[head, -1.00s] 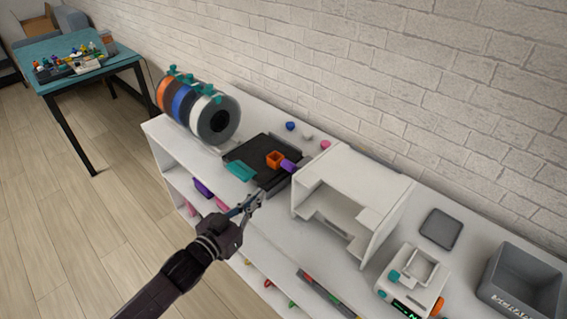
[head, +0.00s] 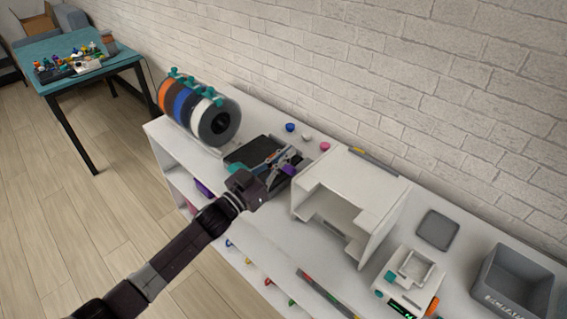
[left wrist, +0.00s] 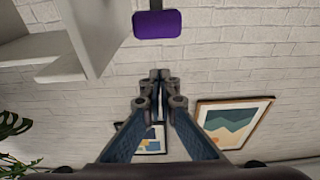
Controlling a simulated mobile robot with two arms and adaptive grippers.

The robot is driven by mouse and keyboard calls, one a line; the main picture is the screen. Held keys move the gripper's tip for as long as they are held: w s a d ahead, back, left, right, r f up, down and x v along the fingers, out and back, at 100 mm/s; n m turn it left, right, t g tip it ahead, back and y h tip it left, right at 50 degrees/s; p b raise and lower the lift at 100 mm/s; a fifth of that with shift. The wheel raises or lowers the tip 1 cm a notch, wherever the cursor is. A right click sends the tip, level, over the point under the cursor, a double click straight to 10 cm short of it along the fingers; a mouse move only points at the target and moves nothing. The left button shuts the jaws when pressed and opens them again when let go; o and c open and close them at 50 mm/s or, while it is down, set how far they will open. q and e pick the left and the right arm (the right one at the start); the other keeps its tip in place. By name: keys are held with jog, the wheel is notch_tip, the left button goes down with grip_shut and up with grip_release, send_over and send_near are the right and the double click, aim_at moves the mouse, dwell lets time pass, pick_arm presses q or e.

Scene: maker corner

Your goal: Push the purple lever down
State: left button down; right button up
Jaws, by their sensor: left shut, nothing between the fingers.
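The purple lever (head: 289,170) sticks out at the left side of the white box-shaped machine (head: 365,183), by the black tray (head: 250,152). In the left wrist view its purple pad (left wrist: 158,25) shows at the top, beyond my fingertips, with a dark stem above it. My left gripper (head: 288,155) is over the black tray, close beside the lever in the picture. Its fingers (left wrist: 160,77) are together and empty. My right gripper is not in view.
Filament spools (head: 200,110) stand left of the tray. Blue, white and pink knobs (head: 325,146) lie behind it. A small white device (head: 410,278), a grey pad (head: 438,229) and a grey bin (head: 520,280) are to the right. The brick wall (head: 400,80) is behind.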

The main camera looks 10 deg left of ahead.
pick_arm(q)
jog(key=shift+s+a+f, duration=0.15)
jog(key=shift+s+f, duration=0.05)
jog(key=shift+f, duration=0.85)
jog(key=shift+s+a+f, duration=0.15)
jog(key=shift+s+f, duration=0.05)
jog(key=shift+f, duration=0.8)
